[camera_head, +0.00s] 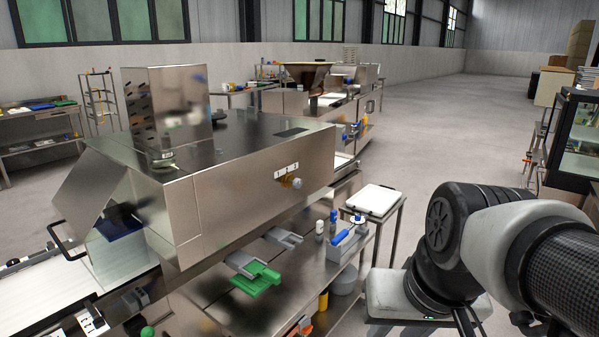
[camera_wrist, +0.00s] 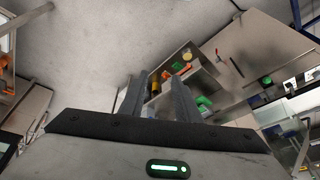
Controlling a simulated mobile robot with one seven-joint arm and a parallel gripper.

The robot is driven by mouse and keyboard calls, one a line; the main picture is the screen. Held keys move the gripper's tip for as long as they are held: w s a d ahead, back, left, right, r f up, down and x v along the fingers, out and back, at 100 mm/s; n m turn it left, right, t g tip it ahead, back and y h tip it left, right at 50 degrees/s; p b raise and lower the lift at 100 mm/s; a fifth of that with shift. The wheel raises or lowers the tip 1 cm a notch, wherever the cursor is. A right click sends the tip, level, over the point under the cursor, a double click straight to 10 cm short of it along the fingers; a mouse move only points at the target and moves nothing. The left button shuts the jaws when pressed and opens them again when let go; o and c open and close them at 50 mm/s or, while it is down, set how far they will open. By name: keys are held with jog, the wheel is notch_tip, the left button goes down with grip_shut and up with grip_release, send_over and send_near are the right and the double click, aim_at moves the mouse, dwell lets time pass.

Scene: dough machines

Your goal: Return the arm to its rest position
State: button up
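My gripper (camera_wrist: 155,85) shows in the wrist view as two grey fingers that stand apart. Nothing is held between them, so it is open and empty. Behind the fingers, at a distance, are a shelf unit with coloured items and the floor. In the head view my arm's black and white links fill the lower right, and my gripper itself is out of that view.
A large steel dough machine (camera_head: 240,200) fills the left and middle. A small table with a white board (camera_head: 375,199) stands close to my arm. Open floor (camera_head: 450,110) lies beyond.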

notch_tip(320, 180, up, 22)
jog(key=s+t+p, duration=0.1)
jog(key=p, duration=1.9)
jog(key=shift+d+r+n+h+p, duration=0.25)
jog(key=shift+d+n+h+p, duration=0.05)
jog(key=shift+d, duration=0.15)
jog(key=shift+s, duration=0.1)
